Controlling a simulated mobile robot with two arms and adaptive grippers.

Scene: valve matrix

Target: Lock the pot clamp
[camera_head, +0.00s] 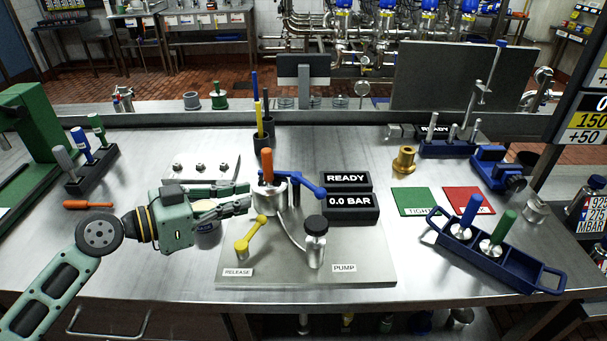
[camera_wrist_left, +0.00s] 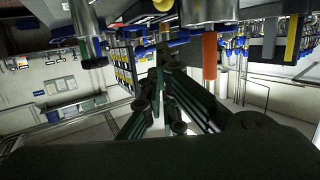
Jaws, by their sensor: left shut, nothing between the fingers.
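A silver pot (camera_head: 268,196) with an orange-handled piece (camera_head: 267,163) upright in it stands on the metal test plate (camera_head: 350,265). A blue lever (camera_head: 302,184), which looks like the clamp handle, extends from the pot to the right. My left gripper (camera_head: 248,202) is shut and empty, close to the pot's left side; whether it touches cannot be told. In the left wrist view its fingers (camera_wrist_left: 160,55) come together at the tips, and an orange handle (camera_wrist_left: 210,55) shows right of them. My right gripper is not in view.
A yellow release lever (camera_head: 251,234) and a black-knobbed pump (camera_head: 315,238) stand in front of the pot. Display boxes (camera_head: 350,207) read READY and 0.0 BAR. A blue rack (camera_head: 490,255) stands at right. Behind the pot is a cup with tall tools (camera_head: 262,125).

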